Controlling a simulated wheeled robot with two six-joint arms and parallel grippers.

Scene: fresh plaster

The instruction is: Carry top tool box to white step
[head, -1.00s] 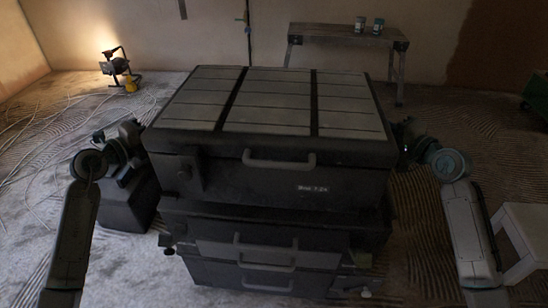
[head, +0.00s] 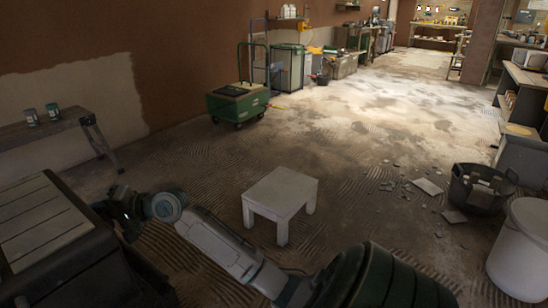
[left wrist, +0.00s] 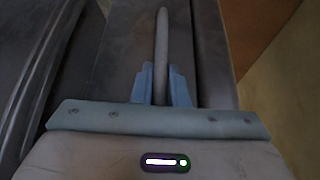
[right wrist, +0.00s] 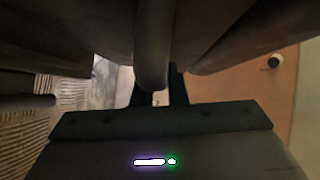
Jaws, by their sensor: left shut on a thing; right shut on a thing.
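The top tool box (head: 45,232), black with grey panels on its lid, is cut off at the left of the head view. The white step (head: 280,196), a low stool, stands on the floor right of it. My left gripper (left wrist: 161,88) is shut on a grey bar handle (left wrist: 162,45) of the box in the left wrist view; it is outside the head view. My right gripper (head: 125,212) is at the box's right side, and the right wrist view shows its fingers (right wrist: 157,90) shut around a dark bar handle (right wrist: 153,45). Whether the box is clear of the stack is hidden.
A trestle bench (head: 45,132) with two cans stands at the left wall. A green cart (head: 238,104) is behind the step. Rubble, a black tub (head: 480,188) and a white bin (head: 522,248) are at the right. Open floor surrounds the step.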

